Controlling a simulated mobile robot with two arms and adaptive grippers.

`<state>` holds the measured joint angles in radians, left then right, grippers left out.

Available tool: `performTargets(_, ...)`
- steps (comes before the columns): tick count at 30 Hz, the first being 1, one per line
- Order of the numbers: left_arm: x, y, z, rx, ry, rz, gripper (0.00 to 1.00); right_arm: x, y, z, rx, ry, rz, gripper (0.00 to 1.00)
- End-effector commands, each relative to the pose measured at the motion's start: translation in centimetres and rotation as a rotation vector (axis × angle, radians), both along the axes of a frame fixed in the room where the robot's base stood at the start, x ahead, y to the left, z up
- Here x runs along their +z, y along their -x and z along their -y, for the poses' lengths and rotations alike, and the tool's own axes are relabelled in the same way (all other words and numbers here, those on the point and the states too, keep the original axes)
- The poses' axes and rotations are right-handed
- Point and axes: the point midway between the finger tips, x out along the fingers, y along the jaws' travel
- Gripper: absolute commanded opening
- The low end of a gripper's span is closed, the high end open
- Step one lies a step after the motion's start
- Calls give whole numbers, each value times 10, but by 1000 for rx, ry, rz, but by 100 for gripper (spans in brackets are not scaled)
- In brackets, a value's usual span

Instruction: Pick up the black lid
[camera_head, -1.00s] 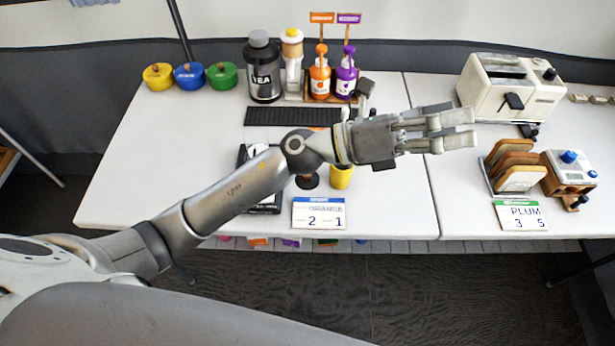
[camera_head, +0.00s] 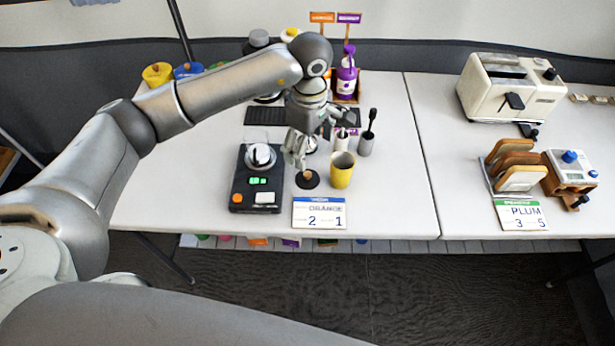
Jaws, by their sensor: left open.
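The black lid (camera_head: 308,181) is a small flat dark disc with a brown knob. It lies on the white table between the black scale and the yellow cup. My left gripper (camera_head: 297,160) is open and points down, with its fingertips just above and slightly behind the lid in the picture. I cannot tell whether a fingertip touches the knob. My right gripper is not in view.
A black scale (camera_head: 242,197) with a silver vessel (camera_head: 260,156) stands left of the lid. A yellow cup (camera_head: 342,171) stands close on its right. A purple bottle (camera_head: 347,78) stands behind.

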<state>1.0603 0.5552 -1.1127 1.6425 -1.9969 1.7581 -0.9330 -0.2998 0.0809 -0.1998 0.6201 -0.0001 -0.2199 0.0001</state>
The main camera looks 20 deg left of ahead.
Motion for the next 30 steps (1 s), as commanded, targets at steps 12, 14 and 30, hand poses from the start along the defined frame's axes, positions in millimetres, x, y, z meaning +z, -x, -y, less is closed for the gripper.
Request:
performTargets(12, -56, 1, 0, 0, 3, -2, 80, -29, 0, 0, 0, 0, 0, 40)
performTargets(14, -59, 1, 0, 0, 3, -3, 80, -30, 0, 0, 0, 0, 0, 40)
performTargets(30, -105, 1, -2, 0, 4, -1, 80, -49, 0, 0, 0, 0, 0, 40)
